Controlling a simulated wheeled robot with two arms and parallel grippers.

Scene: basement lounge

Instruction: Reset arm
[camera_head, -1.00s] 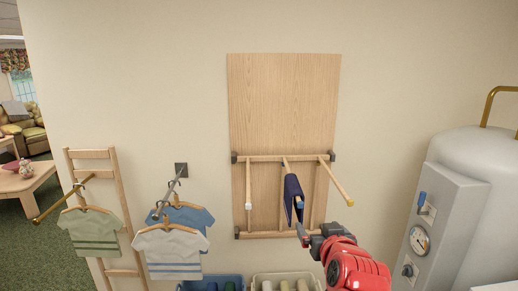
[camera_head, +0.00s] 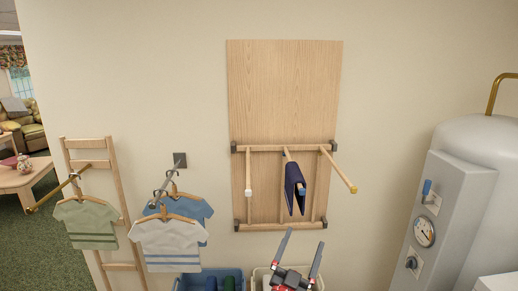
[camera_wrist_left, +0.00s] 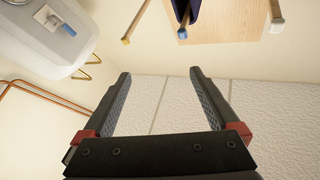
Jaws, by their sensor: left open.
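My left gripper (camera_head: 300,252) shows at the bottom of the head view, its two fingers apart and pointing up. It is below the wooden wall rack (camera_head: 283,95) and in front of the bins. In the left wrist view the left gripper (camera_wrist_left: 160,73) has nothing between its fingers. A dark navy cloth (camera_head: 294,188) hangs folded over the rack's middle peg, apart from the gripper. It also shows partly at the top of the wrist view (camera_wrist_left: 190,9). My right gripper is not in view.
A blue bin (camera_head: 190,279) and a cream bin (camera_head: 259,274) stand below the rack. Shirts on hangers (camera_head: 170,243) and a wooden ladder stand (camera_head: 108,190) are at left. A grey tank with a gauge panel (camera_head: 430,215) is at right. Wall between rack and tank is bare.

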